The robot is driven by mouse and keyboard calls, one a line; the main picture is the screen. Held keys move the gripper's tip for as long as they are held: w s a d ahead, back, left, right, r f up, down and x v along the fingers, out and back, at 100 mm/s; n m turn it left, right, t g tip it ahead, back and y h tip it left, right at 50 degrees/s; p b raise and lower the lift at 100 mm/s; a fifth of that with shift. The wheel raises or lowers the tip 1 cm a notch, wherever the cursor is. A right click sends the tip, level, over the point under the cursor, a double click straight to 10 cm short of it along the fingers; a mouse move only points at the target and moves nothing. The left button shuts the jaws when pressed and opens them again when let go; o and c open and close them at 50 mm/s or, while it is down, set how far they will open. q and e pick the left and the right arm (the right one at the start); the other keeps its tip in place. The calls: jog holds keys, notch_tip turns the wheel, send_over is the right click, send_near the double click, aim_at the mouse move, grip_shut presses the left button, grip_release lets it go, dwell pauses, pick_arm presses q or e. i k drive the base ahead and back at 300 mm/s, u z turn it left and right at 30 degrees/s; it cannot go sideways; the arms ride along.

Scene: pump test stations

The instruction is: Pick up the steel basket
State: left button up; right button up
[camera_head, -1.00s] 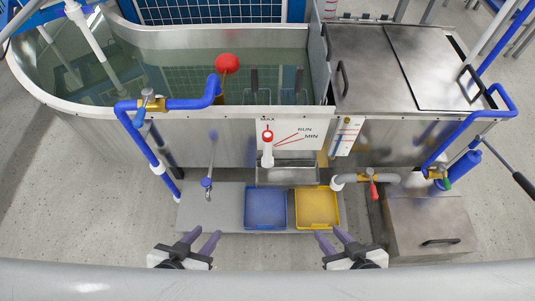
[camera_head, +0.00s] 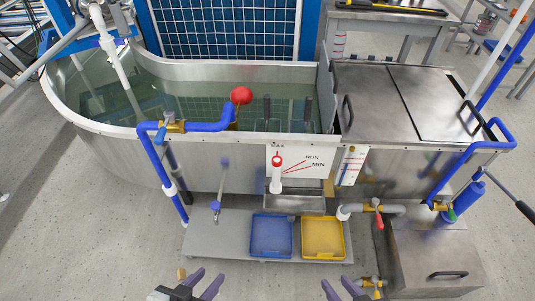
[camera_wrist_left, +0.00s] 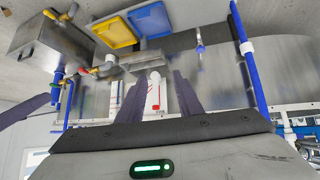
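A small open steel trough (camera_head: 295,203) is fixed below the MAX/MIN panel on the tank's front. My left gripper (camera_head: 202,284) is open and empty, low in front of the tank; its spread fingers also show in the left wrist view (camera_wrist_left: 158,98). My right gripper (camera_head: 340,289) is open and empty, partly cut off at the bottom edge. Both are well apart from the handles.
A blue tray (camera_head: 272,255) and a yellow tray (camera_head: 342,257) sit on a low grey platform (camera_head: 205,247). Valves and a steel box (camera_head: 440,262) stand at right. The floor at left is clear.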

aim_at(266, 98)
jog(key=k, duration=0.25)
jog(key=z, duration=1.4)
jog(key=i, duration=0.8)
jog(key=u, duration=1.9)
jog(key=k, duration=1.1)
jog(key=u, duration=0.95)
jog(key=i, duration=1.9)
jog(key=z, duration=0.75)
